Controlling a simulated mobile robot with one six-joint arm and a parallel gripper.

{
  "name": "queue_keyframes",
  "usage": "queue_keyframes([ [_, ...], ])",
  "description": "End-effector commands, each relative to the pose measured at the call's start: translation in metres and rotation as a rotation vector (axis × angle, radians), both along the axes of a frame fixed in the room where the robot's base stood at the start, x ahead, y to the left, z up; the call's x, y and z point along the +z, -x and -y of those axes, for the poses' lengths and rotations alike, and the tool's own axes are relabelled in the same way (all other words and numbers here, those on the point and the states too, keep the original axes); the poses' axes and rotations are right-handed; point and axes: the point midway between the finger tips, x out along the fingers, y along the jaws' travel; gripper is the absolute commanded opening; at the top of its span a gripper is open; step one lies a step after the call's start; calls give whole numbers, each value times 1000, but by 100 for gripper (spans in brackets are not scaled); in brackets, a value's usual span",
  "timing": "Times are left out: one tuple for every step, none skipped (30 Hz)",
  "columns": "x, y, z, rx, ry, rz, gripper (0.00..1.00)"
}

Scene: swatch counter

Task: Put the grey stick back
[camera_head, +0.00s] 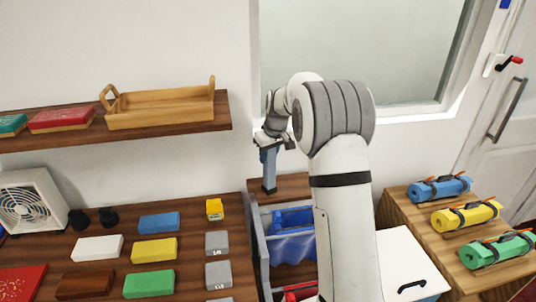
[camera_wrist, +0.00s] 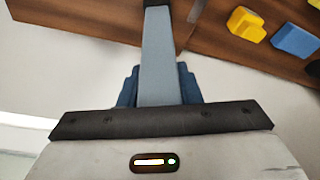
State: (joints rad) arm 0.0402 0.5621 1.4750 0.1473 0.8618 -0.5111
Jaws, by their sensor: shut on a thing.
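My gripper (camera_head: 268,150) is shut on the grey stick (camera_head: 269,171) and holds it upright, its dark end pointing down. The stick's lower end shows in front of a small wooden top (camera_head: 292,188) beside the counter; I cannot tell if it touches. In the wrist view the grey stick (camera_wrist: 158,55) runs away from between the dark blue fingers (camera_wrist: 158,92), its dark tip at the upper edge. The stick's upper end is hidden in the gripper.
The dark wooden counter (camera_head: 195,213) on the left bears several coloured blocks, a small yellow block (camera_head: 214,209) and a white fan (camera_head: 30,203). A blue bin (camera_head: 292,246) stands below the wooden top. A shelf (camera_head: 222,122) with a wooden tray (camera_head: 160,112) hangs above. Rolled mats lie at right.

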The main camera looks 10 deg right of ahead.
Motion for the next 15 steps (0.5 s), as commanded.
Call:
queue_keyframes([
  [-1,0,0,0,0,0,13],
  [-3,0,0,0,0,0,13],
  [-3,0,0,0,0,0,32],
  [-2,0,0,0,0,0,34],
  [-2,0,0,0,0,0,36],
  [-2,0,0,0,0,0,40],
  [-2,0,0,0,0,0,42],
  [-2,0,0,0,0,0,45],
  [-2,0,-1,0,0,0,48],
  [-2,0,-1,1,0,0,50],
  [-2,0,-1,1,0,0,53],
  [-2,0,-1,1,0,0,53],
  [-2,0,-1,1,0,0,53],
  [-2,0,-1,1,0,0,53],
  [-2,0,-1,1,0,0,53],
])
